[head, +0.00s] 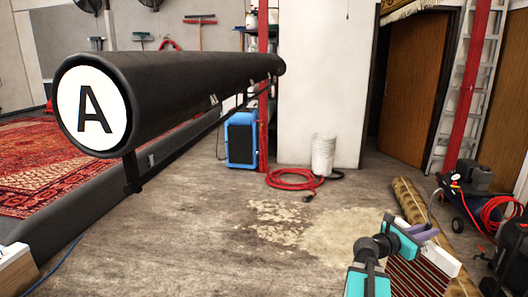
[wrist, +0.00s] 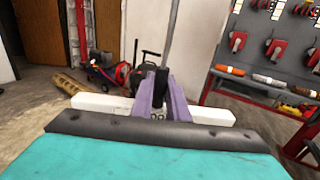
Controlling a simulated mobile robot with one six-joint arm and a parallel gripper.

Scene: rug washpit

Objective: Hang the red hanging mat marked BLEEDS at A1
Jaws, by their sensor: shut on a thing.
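A red mat with pale stripes (head: 415,279) hangs from a white bar (head: 440,257) at the lower right of the head view. My gripper (head: 425,234), with purple fingers, is shut on the white bar; the fingers also show around it in the wrist view (wrist: 153,98). Only part of the mat shows, and I see no BLEEDS mark on it. A long dark horizontal pole (head: 190,92) with a round white A sign (head: 92,106) on its near end runs away at the left, well apart from my gripper. Small pale tags (head: 213,101) on the pole are unreadable.
Open concrete floor lies between the pole and my gripper. A red hose coil (head: 294,180), a white bucket (head: 324,150) and a blue machine (head: 241,138) stand farther back. A rolled rug (head: 420,206) lies at the right. A red tool bench (wrist: 262,103) stands right in the wrist view.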

